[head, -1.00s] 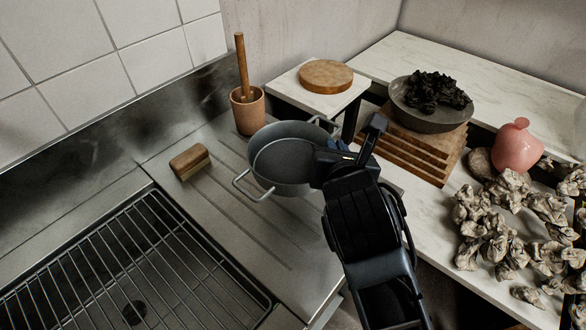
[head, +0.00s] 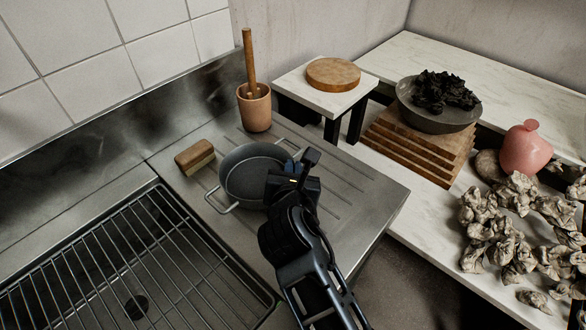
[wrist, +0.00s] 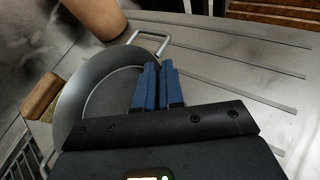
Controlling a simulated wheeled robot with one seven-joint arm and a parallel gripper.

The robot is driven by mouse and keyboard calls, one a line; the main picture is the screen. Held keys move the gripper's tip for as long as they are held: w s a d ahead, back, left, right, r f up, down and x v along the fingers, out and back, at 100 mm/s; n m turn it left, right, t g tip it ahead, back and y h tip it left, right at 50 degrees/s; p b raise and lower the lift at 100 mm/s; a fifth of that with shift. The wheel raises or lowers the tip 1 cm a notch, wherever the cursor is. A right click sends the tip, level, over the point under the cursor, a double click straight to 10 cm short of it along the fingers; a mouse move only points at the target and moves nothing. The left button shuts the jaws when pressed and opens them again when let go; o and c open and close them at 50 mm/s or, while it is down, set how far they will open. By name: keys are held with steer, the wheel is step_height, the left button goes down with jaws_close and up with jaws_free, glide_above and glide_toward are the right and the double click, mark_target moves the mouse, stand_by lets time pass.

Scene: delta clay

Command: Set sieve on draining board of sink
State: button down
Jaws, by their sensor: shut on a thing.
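The sieve (head: 236,178) is a round grey vessel with a wire handle at its left. It is at the draining board (head: 350,205), between the wooden block and the board's grooves. My gripper (head: 292,166) is shut on its right rim. In the wrist view the blue fingers of my gripper (wrist: 158,70) pinch the wall of the sieve (wrist: 98,95), and another handle shows at the top. The sieve looks close to level. Its underside is hidden, so I cannot tell whether it touches the board. The sink (head: 108,228) lies to the left under a wire rack.
A wooden block (head: 195,157) is close to the sieve's left. A terracotta mortar (head: 255,108) with a pestle stands behind it. A small white stand (head: 325,98) is at the back. The board's right part is free. Crumpled pieces (head: 510,220) lie on the right counter.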

steer(key=c, duration=1.2)
jaws_free()
steer(key=shift+c, duration=0.2)
steer(key=shift+r, duration=0.1)
steer(key=v, duration=1.2)
steer(key=shift+d, duration=0.1)
